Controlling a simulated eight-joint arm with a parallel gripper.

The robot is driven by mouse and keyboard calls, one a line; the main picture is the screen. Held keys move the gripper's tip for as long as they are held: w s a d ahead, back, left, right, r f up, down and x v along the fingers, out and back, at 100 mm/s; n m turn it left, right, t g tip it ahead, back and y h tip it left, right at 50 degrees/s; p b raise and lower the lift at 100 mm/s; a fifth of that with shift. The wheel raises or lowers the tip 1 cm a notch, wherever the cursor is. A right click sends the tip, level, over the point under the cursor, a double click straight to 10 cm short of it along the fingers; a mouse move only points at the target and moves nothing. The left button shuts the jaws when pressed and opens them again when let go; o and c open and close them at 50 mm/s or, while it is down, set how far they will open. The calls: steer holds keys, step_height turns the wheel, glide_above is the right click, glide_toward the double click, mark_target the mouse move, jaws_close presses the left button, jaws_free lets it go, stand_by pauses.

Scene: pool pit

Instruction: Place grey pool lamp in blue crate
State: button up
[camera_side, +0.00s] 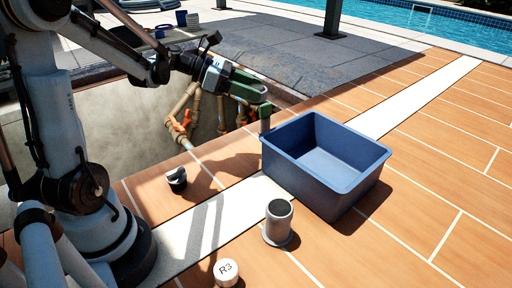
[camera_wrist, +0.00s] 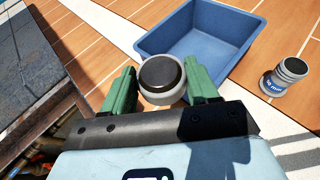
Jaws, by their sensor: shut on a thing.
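My gripper (camera_side: 257,105) has green fingers and hangs beside the back left corner of the blue crate (camera_side: 345,185). In the wrist view, my gripper (camera_wrist: 162,76) is shut on a round grey thing with a black face, which looks like the grey pool lamp (camera_wrist: 163,92). The lamp sits between both fingers, and its lower edge is hidden by the gripper body. The blue crate (camera_wrist: 158,42) lies beyond the lamp in the wrist view. Its visible inside is empty.
A grey cylinder with a wide foot (camera_side: 278,222) stands on the tiles in front of the crate. A white cap marked R3 (camera_side: 227,272) and a black and white part (camera_side: 177,178) lie nearby. An open pit (camera_side: 120,120) with pipes and orange valves is left of the crate.

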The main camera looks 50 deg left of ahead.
steer(key=s+a+f+m+g+h, duration=0.2)
steer(key=s+a+f, duration=0.2)
steer(key=f, duration=0.3)
steer(key=shift+s+a+m, duration=0.3)
steer(key=shift+s+a, duration=0.05)
steer(key=shift+a, duration=0.05)
steer(key=shift+f, duration=0.15)
steer(key=shift+f, duration=4.7)
steer(key=shift+f, duration=0.15)
steer(key=o, duration=1.1)
